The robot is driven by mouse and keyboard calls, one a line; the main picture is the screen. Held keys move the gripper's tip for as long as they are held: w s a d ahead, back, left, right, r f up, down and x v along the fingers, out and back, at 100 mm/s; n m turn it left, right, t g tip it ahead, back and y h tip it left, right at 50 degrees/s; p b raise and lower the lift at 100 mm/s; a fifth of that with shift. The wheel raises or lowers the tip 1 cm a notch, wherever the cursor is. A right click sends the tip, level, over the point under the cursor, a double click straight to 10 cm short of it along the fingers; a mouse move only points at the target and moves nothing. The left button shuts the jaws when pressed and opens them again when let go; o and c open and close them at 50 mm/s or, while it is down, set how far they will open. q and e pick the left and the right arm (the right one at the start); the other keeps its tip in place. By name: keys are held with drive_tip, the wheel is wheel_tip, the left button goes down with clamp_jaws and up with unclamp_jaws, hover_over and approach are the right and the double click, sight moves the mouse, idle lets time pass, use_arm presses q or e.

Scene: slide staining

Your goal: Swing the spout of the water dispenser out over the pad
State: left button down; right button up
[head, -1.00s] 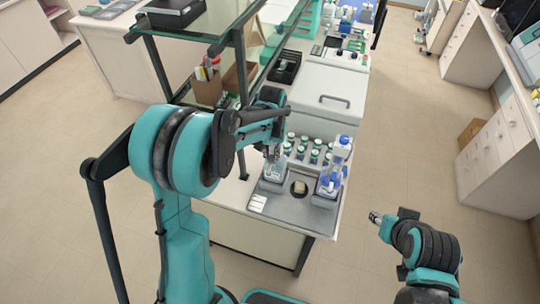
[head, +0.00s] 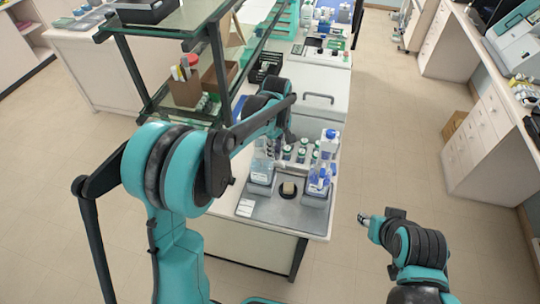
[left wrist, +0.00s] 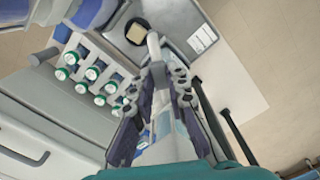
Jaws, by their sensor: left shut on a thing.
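The water dispenser (head: 261,172) is a clear bottle on a grey stand at the left rear of the grey tray, left of the pad. The pad (head: 288,188) is a small beige square in a dark round recess; it also shows in the left wrist view (left wrist: 135,33). My left gripper (head: 274,146) is at the dispenser's top, partly hidden by my arm. In the left wrist view, its fingers (left wrist: 165,72) are closed around the pale spout (left wrist: 153,45), whose end points toward the pad. My right gripper (head: 364,219) is off the bench's right side, small and empty.
A second dispenser with blue parts (head: 320,176) stands right of the pad. Several green-capped bottles (left wrist: 97,70) stand behind the tray (head: 268,211), before a white lidded unit (head: 308,86). A glass shelf frame (head: 215,60) rises at the left. A white label card (head: 245,207) lies front left.

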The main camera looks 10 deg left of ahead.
use_arm(q)
drive_tip(key=shift+w+d+n+b, duration=0.25)
drive_tip(key=shift+w+n, duration=0.45)
drive_tip(key=shift+n, duration=0.45)
drive_tip(key=shift+w+d+n+b, duration=0.2)
drive_tip(key=shift+w+n, duration=0.45)
drive_tip(key=shift+n, duration=0.45)
drive_tip(key=shift+w+d+n+b, duration=0.25)
drive_tip(key=shift+w+n, duration=0.45)
drive_tip(key=shift+n, duration=0.45)
drive_tip(key=c, duration=1.5)
unclamp_jaws()
drive_tip(key=shift+r, duration=0.1)
wheel_tip(320, 180, up, 12)
drive_tip(key=shift+f, duration=0.1)
